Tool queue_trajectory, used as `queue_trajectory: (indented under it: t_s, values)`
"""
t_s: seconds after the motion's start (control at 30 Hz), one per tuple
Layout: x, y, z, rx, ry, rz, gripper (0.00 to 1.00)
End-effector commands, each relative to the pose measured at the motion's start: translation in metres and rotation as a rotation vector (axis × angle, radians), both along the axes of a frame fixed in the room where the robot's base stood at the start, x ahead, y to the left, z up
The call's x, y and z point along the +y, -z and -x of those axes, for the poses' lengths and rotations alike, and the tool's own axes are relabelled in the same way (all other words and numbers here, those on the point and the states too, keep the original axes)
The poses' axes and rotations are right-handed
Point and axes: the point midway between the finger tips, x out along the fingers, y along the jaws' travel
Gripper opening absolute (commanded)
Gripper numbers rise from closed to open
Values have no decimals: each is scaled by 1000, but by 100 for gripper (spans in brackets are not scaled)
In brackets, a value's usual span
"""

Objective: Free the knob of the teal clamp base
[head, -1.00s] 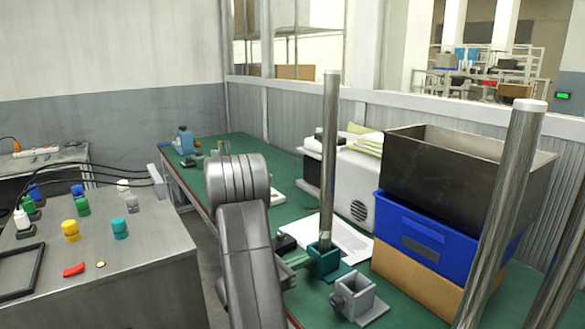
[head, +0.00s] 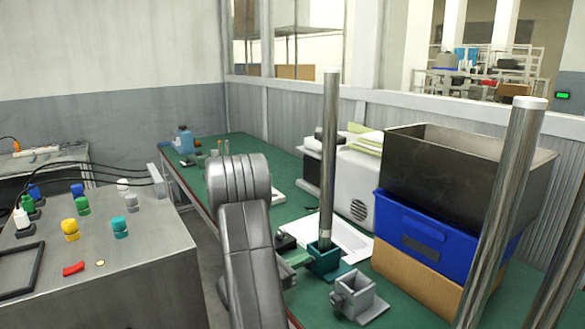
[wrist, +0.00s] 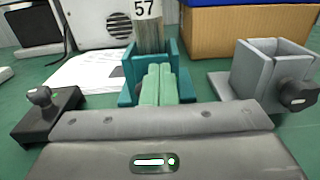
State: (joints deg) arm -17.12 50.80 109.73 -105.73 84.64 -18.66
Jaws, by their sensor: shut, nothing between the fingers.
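The teal clamp base (head: 324,262) stands on the green bench, and a steel post (head: 328,150) rises upright from it. In the wrist view, the teal clamp base (wrist: 131,66) is straight ahead, with the post (wrist: 149,36) labelled "57" between its walls. My gripper (wrist: 159,70) points at the near side of the base, its pale green fingers together and empty. It also shows in the head view (head: 300,259), beside the base's left side. The fingers cover the near face of the base, and I cannot make out its knob or whether they touch it.
A grey clamp base (head: 358,298) with a side knob stands close by on the right. A black block with a knob (wrist: 42,110) sits on the left. White paper (head: 347,240) lies behind, and a blue crate (head: 415,235) on a cardboard box (head: 418,284) stands at the right.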

Motion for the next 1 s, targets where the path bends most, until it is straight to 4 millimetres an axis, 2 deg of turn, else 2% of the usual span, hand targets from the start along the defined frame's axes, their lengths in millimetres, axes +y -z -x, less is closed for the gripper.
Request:
queue_trajectory:
  t_s: [1.0]
  values:
    - [13, 2, -19, 2, -2, -2, 0]
